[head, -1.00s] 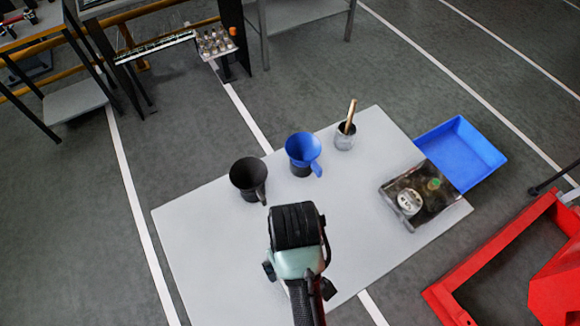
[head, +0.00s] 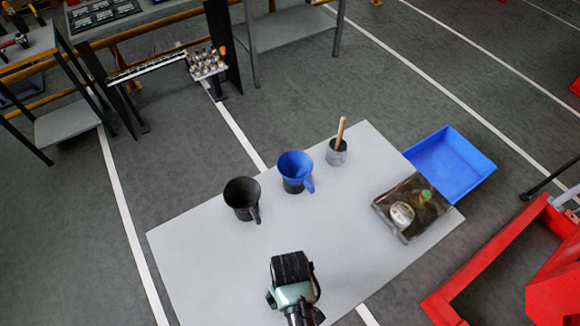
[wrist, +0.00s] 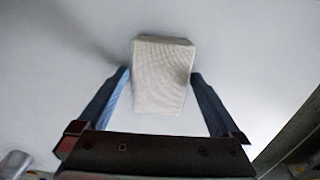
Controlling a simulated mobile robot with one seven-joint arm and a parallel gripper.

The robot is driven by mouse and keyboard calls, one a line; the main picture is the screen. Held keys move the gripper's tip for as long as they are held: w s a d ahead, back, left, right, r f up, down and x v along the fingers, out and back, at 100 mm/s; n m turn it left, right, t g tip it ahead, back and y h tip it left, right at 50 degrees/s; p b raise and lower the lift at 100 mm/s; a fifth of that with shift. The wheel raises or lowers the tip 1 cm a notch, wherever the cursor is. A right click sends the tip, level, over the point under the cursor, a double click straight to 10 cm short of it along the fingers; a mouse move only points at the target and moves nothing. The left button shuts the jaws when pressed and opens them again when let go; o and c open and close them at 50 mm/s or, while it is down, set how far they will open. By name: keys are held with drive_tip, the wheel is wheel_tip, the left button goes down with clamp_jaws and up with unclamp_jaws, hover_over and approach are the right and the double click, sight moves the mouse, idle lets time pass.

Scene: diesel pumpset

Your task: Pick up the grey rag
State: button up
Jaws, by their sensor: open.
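The grey rag (wrist: 162,85) is a pale, textured, folded block on the table in the wrist view. In the head view my gripper's wrist end (head: 291,270) is over the near middle of the table and hides the rag.
On the grey-white table (head: 200,260) stand a black funnel (head: 242,198), a blue funnel (head: 296,172) and a pot with a wooden handle (head: 337,150). A dark tray (head: 382,208) with parts and a blue bin (head: 452,165) are right. A red frame (head: 480,275) stands far right.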

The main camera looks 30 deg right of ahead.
drive_tip(key=shift+f, duration=0.1)
drive_tip(key=shift+c, duration=0.2)
drive_tip(key=c, duration=1.3)
drive_tip(key=shift+r, duration=5.05)
